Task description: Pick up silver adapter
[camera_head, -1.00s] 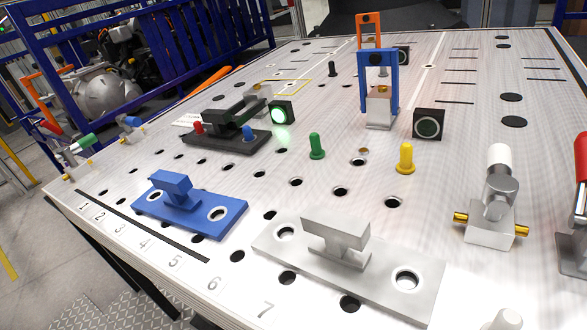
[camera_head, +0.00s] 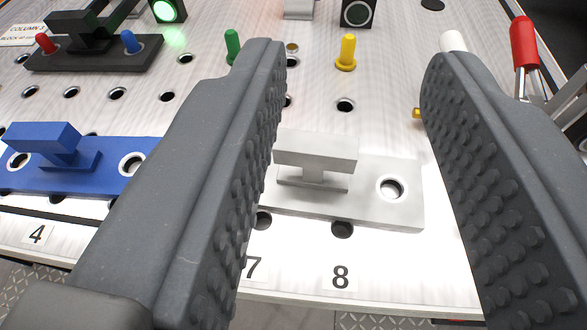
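The silver adapter (camera_head: 375,213) is a flat metal plate with a raised T-shaped handle (camera_head: 316,152) and a round hole at its right end. It lies on the white perforated table near the front edge, by the numbers 7 and 8. My gripper (camera_head: 355,75) is open, with one dark ribbed finger on each side of the picture. The adapter shows between the fingers, and the left finger hides its left end. Nothing is held. I cannot tell how far the fingers are above the plate.
A blue adapter (camera_head: 95,158) lies to the left. A black adapter (camera_head: 95,52) with red and blue pegs is behind it. Green (camera_head: 232,46) and yellow (camera_head: 346,52) pegs stand behind the silver adapter. A red-handled clamp (camera_head: 524,45) stands at the back right.

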